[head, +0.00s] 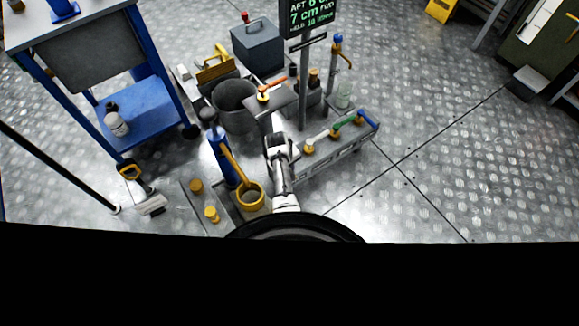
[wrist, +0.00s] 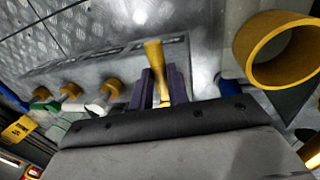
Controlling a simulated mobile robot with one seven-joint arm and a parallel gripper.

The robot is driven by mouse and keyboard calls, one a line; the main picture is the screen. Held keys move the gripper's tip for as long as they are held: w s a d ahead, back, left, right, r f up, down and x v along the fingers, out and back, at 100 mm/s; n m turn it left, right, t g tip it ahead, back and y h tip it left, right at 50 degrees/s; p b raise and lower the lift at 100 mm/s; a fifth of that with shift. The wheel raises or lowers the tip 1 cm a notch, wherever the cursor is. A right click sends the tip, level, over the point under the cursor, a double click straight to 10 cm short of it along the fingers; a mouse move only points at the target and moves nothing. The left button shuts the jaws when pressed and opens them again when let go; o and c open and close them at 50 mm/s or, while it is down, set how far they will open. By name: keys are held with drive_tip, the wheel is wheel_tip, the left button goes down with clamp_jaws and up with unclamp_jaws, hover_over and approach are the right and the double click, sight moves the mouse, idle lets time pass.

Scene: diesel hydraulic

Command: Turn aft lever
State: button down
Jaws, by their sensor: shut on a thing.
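In the wrist view the two dark purple fingers of my gripper (wrist: 162,74) are closed around a brass-yellow lever (wrist: 153,50) that rises from a grey bench. The lever's lower part is hidden between the fingers. In the head view my arm covers this spot, and the fingertips cannot be made out. A lever with a white handle (head: 317,139), a green one (head: 343,127) and a blue one (head: 367,118) stand on the bench beside it. The same row shows left of my gripper in the wrist view, on brass bases. No label shows which lever is aft.
A sign (head: 308,14) on a post reads "AFT" and "7 cm". A yellow-rimmed cup (wrist: 262,50) stands close right of my gripper. A grey bucket (head: 235,100), an orange-handled lever (head: 271,89) and a blue cart (head: 135,95) stand nearby.

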idle(0.4)
drive_tip(key=c, duration=1.3)
unclamp_jaws()
drive_tip(key=shift+c, duration=0.2)
wheel_tip(320, 180, up, 14)
drive_tip(key=s+a+p, duration=0.1)
drive_tip(key=a, duration=0.1)
drive_tip(key=shift+s+a+f+p, duration=0.15)
drive_tip(key=shift+s+f+p, duration=0.1)
drive_tip(key=shift+s+p, duration=0.1)
